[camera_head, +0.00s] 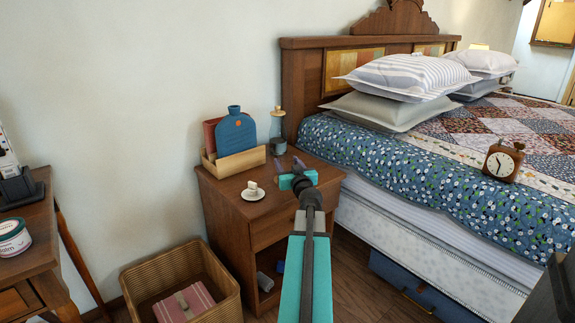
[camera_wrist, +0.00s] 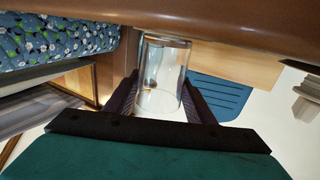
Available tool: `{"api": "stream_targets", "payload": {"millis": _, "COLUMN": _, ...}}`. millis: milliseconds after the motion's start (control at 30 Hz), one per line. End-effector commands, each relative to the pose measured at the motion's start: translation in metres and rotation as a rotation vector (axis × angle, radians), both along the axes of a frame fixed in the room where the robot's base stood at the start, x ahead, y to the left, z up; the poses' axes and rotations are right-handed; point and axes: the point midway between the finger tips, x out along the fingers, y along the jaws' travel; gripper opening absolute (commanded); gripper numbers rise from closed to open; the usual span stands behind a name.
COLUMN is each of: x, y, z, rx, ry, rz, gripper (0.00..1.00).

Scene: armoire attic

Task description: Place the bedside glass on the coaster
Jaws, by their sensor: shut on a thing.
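My gripper (camera_head: 288,165) is above the nightstand (camera_head: 222,193), toward its right side. In the wrist view, which looks upside down, its dark fingers stand on both sides of a clear, empty glass (camera_wrist: 161,88) and are shut on it. The glass is close to the brown wooden top, but I cannot tell whether it touches. In the head view I cannot make out the glass between the fingers. I cannot pick out a coaster in either view; my gripper and arm hide part of the nightstand top.
Behind stand a wooden holder (camera_head: 240,162) with a blue bottle-shaped item (camera_head: 236,132), and a carafe (camera_head: 278,126). The bed (camera_head: 400,165) borders the right. A wicker basket (camera_head: 140,277) stands on the floor.

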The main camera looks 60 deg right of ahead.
Motion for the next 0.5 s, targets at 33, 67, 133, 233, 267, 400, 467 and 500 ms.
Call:
{"api": "stream_targets", "payload": {"millis": 33, "x": 0.0011, "y": 0.0009, "z": -0.0004, "rx": 0.0, "ry": -0.001, "rz": 0.002, "gripper": 0.22}}
{"api": "stream_targets", "payload": {"millis": 67, "x": 0.0015, "y": 0.0012, "z": -0.0003, "rx": 0.0, "ry": -0.001, "rz": 0.002, "gripper": 0.22}}
{"api": "stream_targets", "payload": {"millis": 133, "x": 0.0019, "y": 0.0015, "z": 0.0, "rx": 0.0, "ry": -0.001, "rz": 0.003, "gripper": 0.22}}
{"api": "stream_targets", "payload": {"millis": 233, "x": 0.0013, "y": 0.001, "z": 0.0, "rx": 0.0, "ry": -0.001, "rz": 0.002, "gripper": 0.22}}
{"api": "stream_targets", "payload": {"millis": 267, "x": 0.0011, "y": 0.0007, "z": 0.0, "rx": -0.001, "ry": -0.001, "rz": 0.002, "gripper": 0.22}}
{"api": "stream_targets", "payload": {"millis": 400, "x": -0.0006, "y": -0.0008, "z": -0.0022, "rx": -0.001, "ry": -0.001, "rz": -0.001, "gripper": 0.22}}
{"api": "stream_targets", "payload": {"millis": 467, "x": -0.0011, "y": -0.0013, "z": -0.0029, "rx": -0.001, "ry": 0.0, "rz": -0.002, "gripper": 0.22}}
{"api": "stream_targets", "payload": {"millis": 500, "x": -0.0014, "y": -0.0015, "z": -0.0033, "rx": -0.001, "ry": 0.0, "rz": -0.002, "gripper": 0.22}}
